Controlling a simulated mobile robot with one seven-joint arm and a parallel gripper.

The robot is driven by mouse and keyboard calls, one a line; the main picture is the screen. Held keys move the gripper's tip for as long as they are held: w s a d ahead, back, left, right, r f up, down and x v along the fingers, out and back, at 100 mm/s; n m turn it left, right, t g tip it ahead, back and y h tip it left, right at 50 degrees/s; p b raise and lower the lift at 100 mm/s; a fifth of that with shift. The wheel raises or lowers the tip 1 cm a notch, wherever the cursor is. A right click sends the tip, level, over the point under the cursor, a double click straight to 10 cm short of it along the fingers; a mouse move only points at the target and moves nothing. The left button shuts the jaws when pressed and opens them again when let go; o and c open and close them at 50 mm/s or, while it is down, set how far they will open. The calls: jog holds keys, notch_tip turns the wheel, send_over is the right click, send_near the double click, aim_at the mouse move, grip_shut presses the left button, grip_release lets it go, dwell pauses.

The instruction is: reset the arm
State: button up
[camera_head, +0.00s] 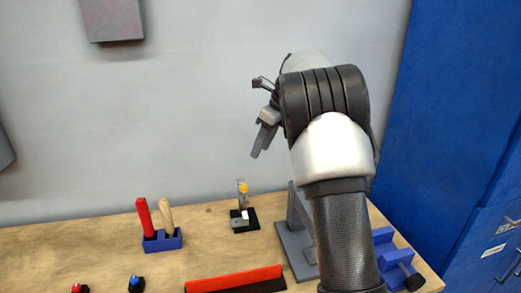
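My arm rises from the bottom right of the head view and bends toward the wall. My gripper (262,140) hangs at the left side of the wrist, above the table and clear of everything on it. The fingers are small and seen from the side, and the wrist partly hides them. I cannot tell if they are apart. No held object shows at the gripper.
The wooden table (100,262) carries a blue holder (162,241) with red and wooden handles, a small black-based fixture (244,222), a red bar (235,280), a grey stand (295,245) and a blue vise (393,262) partly behind my arm. A blue cabinet (460,120) stands right.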

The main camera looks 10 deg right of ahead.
jog(key=s+a+r+n, duration=0.1)
jog(key=s+r+n, duration=0.2)
jog(key=s+n, duration=0.3)
jog(key=s+a+r+n+t+h, duration=0.1)
jog(key=s+a+r+n, duration=0.15)
jog(key=s, duration=0.65)
jog(key=s+r+n, duration=0.4)
jog(key=s+n, duration=0.2)
jog(key=s, duration=0.1)
jog(key=s+f+n+h, duration=0.1)
jog(key=s+f+n, duration=0.2)
jog(key=s+n, duration=0.3)
jog(key=s+a+f+n+t+h, duration=0.1)
jog(key=s+f+n, duration=0.2)
jog(key=s, duration=0.9)
jog(key=n, duration=0.3)
jog(key=shift+a+f, duration=0.15)
jog(key=shift+f, duration=0.1)
